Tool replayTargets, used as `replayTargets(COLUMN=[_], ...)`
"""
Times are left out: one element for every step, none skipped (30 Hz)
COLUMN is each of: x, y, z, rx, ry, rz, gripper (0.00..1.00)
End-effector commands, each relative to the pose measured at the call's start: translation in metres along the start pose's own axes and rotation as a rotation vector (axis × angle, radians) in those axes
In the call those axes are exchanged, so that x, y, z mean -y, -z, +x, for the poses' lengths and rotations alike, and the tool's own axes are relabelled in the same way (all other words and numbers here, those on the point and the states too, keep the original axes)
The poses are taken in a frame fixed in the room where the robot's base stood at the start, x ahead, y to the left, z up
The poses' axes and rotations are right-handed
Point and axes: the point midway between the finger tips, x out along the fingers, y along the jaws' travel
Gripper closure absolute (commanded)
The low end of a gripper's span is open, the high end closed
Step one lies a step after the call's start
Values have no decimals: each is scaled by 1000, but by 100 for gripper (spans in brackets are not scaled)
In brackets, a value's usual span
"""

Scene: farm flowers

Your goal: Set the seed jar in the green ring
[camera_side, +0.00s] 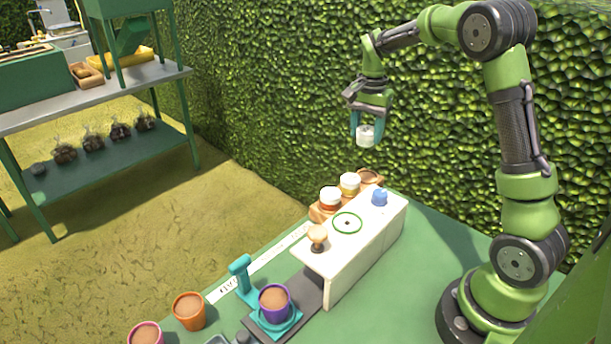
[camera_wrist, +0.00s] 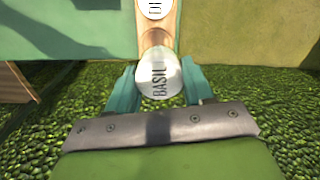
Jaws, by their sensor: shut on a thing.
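My gripper (camera_side: 366,131) is shut on a seed jar (camera_side: 365,139) and holds it high in the air, in front of the hedge and well above the table. In the wrist view, the jar's pale round lid (camera_wrist: 158,78) reads BASIL and sits between the two teal fingers of my gripper (camera_wrist: 159,80). The ring is bare. The jar is above and apart from it.
A purple pot (camera_side: 274,302) stands in front.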

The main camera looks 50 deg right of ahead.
Motion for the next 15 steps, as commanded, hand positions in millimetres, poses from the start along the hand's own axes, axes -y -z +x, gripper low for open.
replayTargets(x=[7,10,12,13,13,12,10,7,3,-1,-6,-13,-19,-25,-33], y=[-16,-27,-43,-57,-71,-91,-106,-120,-138,-152,-165,-180,-191,-201,-212], z=[-8,-12,-17,-22,-25,-30,-33,-35,-38,-40,-41,-42,-42,-42,-42], rx=[0,0,0,-1,0,0,0,0,0,-1,-1,-1,-1,-1,-1], ry=[4,5,5,5,5,5,5,4,4,3,3,3,3,2,2], rz=[-40,-64,-102,-136,-172,-222,-262,-302,-356,-398,-438,-490,-528,-562,-607], gripper=[78,78,78,78,78,78,78,78,78,78,78,78,78,78,78])
